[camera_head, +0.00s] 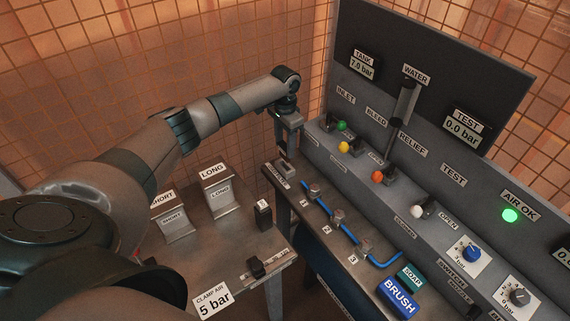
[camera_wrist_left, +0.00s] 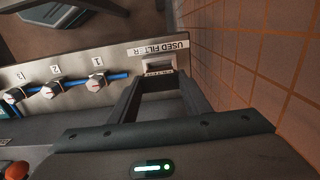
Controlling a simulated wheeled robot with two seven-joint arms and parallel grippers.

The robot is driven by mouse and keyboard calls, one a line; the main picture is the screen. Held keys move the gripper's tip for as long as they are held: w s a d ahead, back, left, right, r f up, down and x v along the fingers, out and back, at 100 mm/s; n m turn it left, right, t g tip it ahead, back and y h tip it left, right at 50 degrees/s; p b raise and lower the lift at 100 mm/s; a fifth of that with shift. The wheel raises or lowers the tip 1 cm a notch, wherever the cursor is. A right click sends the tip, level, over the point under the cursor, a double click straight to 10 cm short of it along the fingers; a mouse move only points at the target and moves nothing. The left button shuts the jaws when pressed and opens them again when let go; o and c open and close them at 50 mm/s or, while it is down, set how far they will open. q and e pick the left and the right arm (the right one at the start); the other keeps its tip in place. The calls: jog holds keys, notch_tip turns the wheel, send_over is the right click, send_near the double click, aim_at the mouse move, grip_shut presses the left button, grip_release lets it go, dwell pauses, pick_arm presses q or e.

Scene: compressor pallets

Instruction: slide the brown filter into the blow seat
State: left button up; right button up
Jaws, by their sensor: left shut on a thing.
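My left gripper (camera_head: 286,150) is over the far left end of the metal bench, pointing down. In the left wrist view its two fingers (camera_wrist_left: 158,88) reach down on either side of a small grey-brown block (camera_wrist_left: 158,62) with a lettered edge. The block lies by the label USED FILTER (camera_wrist_left: 158,49). It also shows under the fingers in the head view (camera_head: 288,168). The gripper is shut on this block, as far as I can tell. I cannot tell whether it is the brown filter. I cannot make out a blow seat. My right gripper is not in view.
A blue hose (camera_head: 345,232) with several metal fittings runs along the bench. The valve panel (camera_head: 440,190) rises behind it. SOAP (camera_head: 411,276) and BRUSH (camera_head: 398,300) blocks stand at the near end. The left table (camera_head: 222,240) holds LONG (camera_head: 219,198) and SHORT (camera_head: 175,225) stands. A tiled wall is close behind the gripper.

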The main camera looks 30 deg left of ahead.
pick_arm(q)
jog(key=s+d+r+n+b, duration=0.1)
jog(key=s+d+r+b, duration=0.15)
jog(key=d, duration=0.55)
jog(key=s+d+r+n+b, duration=0.1)
jog(key=s+d+r+b, duration=0.1)
jog(key=d+r, duration=0.35)
jog(key=s+d+n+b, duration=0.1)
jog(key=s+d, duration=0.3)
jog(key=s, duration=0.5)
jog(key=s+d+n+b, duration=0.1)
jog(key=s+d+b, duration=0.2)
jog(key=s, duration=0.6)
jog(key=shift+s+d+r+n, duration=0.3)
jog(key=shift+s+d, duration=0.1)
jog(key=shift+d, duration=0.3)
jog(key=shift+d, duration=0.15)
